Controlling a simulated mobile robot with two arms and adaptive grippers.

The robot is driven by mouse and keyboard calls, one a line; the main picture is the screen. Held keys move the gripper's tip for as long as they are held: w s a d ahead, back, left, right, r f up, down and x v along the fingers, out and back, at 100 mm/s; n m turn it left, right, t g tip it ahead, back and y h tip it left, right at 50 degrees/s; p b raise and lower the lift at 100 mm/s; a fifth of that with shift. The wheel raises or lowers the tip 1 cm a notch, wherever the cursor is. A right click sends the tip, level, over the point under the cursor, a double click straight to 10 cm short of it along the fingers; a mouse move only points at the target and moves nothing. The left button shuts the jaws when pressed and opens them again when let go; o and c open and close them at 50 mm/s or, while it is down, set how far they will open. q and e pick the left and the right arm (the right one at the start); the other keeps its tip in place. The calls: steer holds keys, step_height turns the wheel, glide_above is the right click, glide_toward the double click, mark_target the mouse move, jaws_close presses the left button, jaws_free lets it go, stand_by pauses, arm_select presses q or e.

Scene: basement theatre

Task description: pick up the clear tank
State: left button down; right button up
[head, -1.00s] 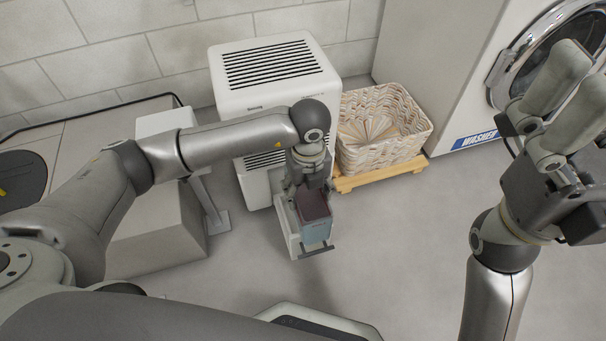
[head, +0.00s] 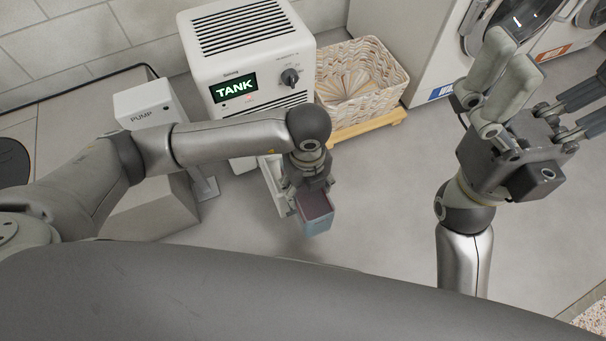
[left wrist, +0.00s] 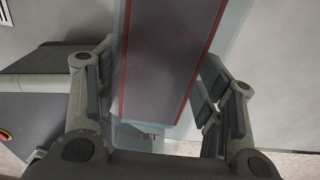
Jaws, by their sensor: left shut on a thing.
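The clear tank (head: 317,219) is a pale bluish see-through box with a dark reddish inside. My left gripper (head: 309,190) is shut on it, pointing down in front of the white dehumidifier-like unit (head: 245,35). In the left wrist view the tank (left wrist: 165,60) fills the space between the fingers, with red lines along its sides. A white part (head: 274,188) shows beside the gripper, partly hidden by it. My right gripper (head: 540,85) is open and empty at the right, away from the tank.
The unit's display reads TANK. A woven basket (head: 360,82) on a wooden base (head: 372,125) stands to its right. A white box marked PUMP (head: 150,108) is at the left. Washer-type machines (head: 440,45) stand at the back right. The middle floor (head: 390,200) is clear.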

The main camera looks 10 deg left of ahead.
arm_select(q)
steer(key=shift+s+d+r, duration=0.1)
steer(key=shift+s+d, duration=0.2)
steer(key=shift+s, duration=0.05)
